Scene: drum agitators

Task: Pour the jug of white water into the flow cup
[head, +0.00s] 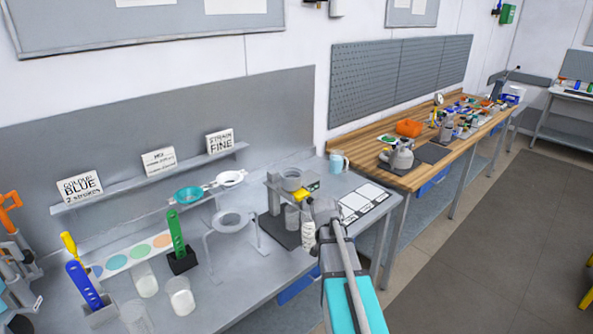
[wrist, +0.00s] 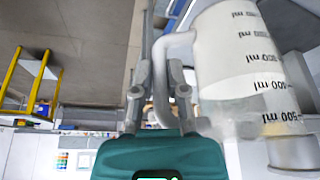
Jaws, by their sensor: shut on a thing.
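My gripper (wrist: 165,85) is shut on the handle of a clear jug (wrist: 235,85) with black ml marks, which fills the right of the wrist view. White water (wrist: 222,40) shows inside the jug. Its marks read upside down in that view, where the floor is also at the top. In the head view my gripper (head: 318,212) is at the right end of the grey bench, beside a dark-based stand. The grey flow cup (head: 291,181) appears to sit on top of that stand.
Left of the stand are a white ring stand (head: 234,219), teal (head: 188,195) and white (head: 231,178) strainers, a green gauge (head: 176,232) and several clear beakers (head: 181,296). A pale blue jug (head: 338,163) stands behind. A wooden bench (head: 420,172) lies right; the floor (head: 475,235) is open.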

